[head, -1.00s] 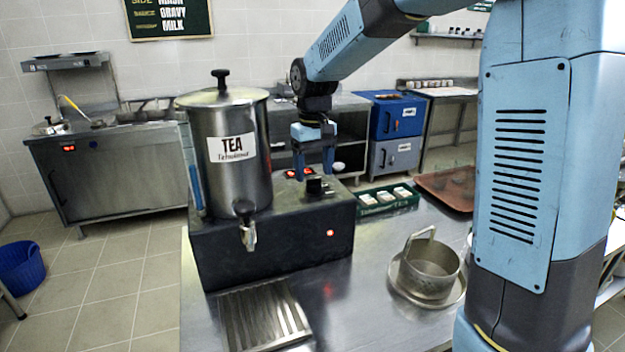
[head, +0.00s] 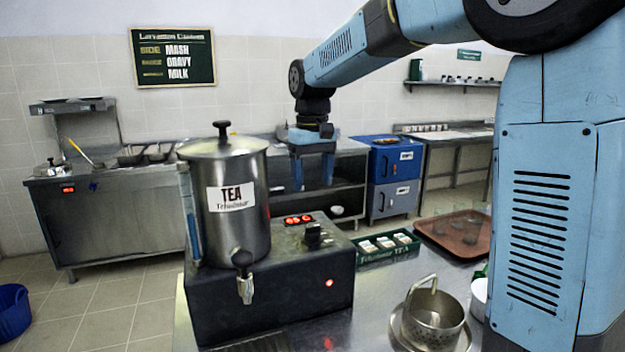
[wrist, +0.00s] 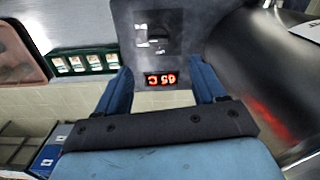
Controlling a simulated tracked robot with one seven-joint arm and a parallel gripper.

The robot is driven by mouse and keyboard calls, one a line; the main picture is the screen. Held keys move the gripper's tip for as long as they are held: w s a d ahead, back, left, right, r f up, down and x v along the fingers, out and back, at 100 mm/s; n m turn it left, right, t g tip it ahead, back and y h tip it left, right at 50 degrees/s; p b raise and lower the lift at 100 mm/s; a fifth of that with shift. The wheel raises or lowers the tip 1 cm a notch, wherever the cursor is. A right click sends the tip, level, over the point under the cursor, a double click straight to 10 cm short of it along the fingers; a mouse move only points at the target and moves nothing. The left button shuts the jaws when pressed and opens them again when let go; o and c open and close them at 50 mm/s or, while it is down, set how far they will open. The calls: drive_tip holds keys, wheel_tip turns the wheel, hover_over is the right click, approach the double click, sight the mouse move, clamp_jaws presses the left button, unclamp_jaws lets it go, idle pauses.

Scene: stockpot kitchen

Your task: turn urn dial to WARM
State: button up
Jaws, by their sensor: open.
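The tea urn (head: 228,205) is a steel cylinder with a black lid knob and a TEA label, on a black base (head: 270,300). Its black dial (head: 314,236) stands on top of the base, right of a red display (head: 298,219) reading about 65 C. The dial (wrist: 155,38) also shows in the wrist view above the display (wrist: 160,79), which appears upside down. Dial marks and pointer setting are too small to read. My gripper (head: 313,184) is open and empty, above and apart from the dial, fingers pointing down.
A green box of tea packets (head: 388,247) stands right of the base. A brown tray (head: 458,232) lies farther back. A steel strainer pot (head: 434,315) stands at front right. The urn body rises left of my gripper; the urn's tap (head: 244,280) faces forward.

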sight(312, 226)
drive_tip(key=f+m, duration=0.2)
drive_tip(key=f, duration=0.2)
drive_tip(key=f+m, duration=0.2)
drive_tip(key=f, duration=0.3)
drive_tip(key=f+m, duration=0.2)
drive_tip(key=f, duration=0.2)
drive_tip(key=shift+w+f+m, duration=0.2)
drive_tip(key=shift+f+m, duration=0.1)
drive_tip(key=shift+m, duration=0.1)
drive_tip(key=c, duration=1.1)
